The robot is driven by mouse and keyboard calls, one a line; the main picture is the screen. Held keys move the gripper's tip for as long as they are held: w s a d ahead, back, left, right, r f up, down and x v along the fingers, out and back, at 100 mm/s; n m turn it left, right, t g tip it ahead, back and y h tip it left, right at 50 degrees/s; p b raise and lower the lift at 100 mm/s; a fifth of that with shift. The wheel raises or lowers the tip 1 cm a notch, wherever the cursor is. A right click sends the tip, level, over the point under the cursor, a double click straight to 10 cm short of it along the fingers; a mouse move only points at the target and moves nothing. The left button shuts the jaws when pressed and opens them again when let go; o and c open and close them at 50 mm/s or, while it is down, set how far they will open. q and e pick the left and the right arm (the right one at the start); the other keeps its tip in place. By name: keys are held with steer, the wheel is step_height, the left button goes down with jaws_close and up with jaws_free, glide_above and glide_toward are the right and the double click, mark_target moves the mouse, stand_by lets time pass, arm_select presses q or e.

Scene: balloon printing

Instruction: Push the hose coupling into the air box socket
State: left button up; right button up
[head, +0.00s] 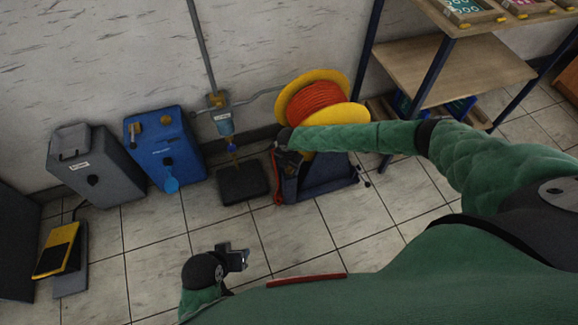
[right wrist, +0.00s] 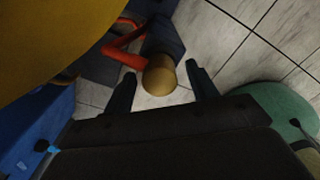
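In the right wrist view the brass-coloured hose coupling (right wrist: 159,75) stands between the two fingers of my right gripper (right wrist: 160,70). The gripper is open, with a gap on each side of the coupling. An orange hose (right wrist: 122,42) shows just behind it. In the head view my right gripper (head: 281,152) is small and dark at the left side of the hose reel (head: 313,100); the coupling cannot be made out there. A blue box (head: 165,150) with a brass fitting stands left by the wall; its label is unreadable. My left gripper (head: 237,259) is low over the floor; its opening is unclear.
A grey box (head: 95,165) stands left of the blue one, with a yellow pedal (head: 57,248) in front. A wall pipe with a regulator (head: 222,118) rises above a dark block (head: 242,184). Shelves (head: 450,75) stand right. The middle floor tiles are clear.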

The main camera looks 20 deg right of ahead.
jaws_close()
steer(key=shift+r, duration=0.1)
steer(key=shift+r+p, duration=2.3)
steer(key=shift+r, duration=0.6)
